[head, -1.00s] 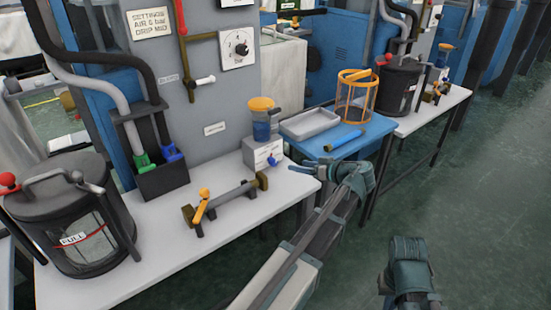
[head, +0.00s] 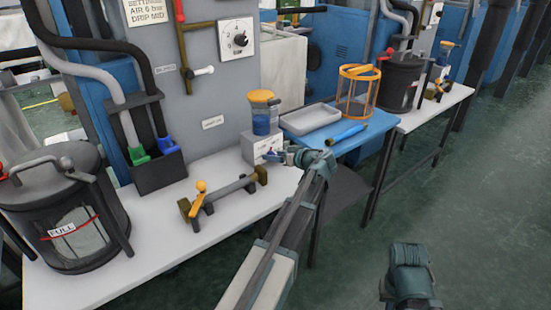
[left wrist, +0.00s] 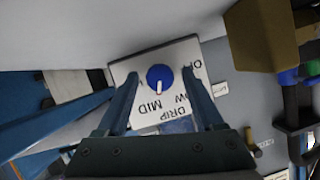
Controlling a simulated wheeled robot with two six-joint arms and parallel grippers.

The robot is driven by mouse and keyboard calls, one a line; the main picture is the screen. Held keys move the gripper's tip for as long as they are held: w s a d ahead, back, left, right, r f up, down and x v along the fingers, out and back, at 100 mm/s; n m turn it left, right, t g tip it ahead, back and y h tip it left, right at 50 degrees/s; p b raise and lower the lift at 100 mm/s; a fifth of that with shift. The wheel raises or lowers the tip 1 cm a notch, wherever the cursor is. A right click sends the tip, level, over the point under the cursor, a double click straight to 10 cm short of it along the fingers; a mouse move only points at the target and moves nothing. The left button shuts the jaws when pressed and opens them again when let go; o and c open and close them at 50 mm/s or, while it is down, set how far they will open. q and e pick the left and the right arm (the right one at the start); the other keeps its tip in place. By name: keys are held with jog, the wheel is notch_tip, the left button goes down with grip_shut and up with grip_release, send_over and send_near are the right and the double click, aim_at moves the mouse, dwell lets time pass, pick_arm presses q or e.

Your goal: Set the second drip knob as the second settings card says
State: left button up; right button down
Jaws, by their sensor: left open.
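The drip unit is a white box (head: 259,148) under a blue cup with an orange lid (head: 262,112), at the right end of the white table. In the left wrist view its blue knob (left wrist: 160,76) sits on a white plate (left wrist: 122,69) lettered OFF, LOW, MID and DRIP. The knob's white and red pointer aims down the picture, roughly toward MID. My left gripper (head: 281,156) is at the box front, open, its fingers on either side of the knob in the left wrist view. A settings card (head: 148,10) reads AIR 6 bar, DRIP MID. My right gripper (head: 408,272) is low right, its fingers unclear.
A FULL canister (head: 65,205) stands left. The blue table (head: 345,142) holds a grey tray (head: 310,119), an orange cage (head: 357,92) and a blue tool (head: 346,135).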

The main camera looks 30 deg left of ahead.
pick_arm(q)
grip_shut()
jog(key=shift+w, duration=0.1)
jog(key=shift+m+g, duration=0.4)
jog(key=shift+m, duration=0.2)
grip_release()
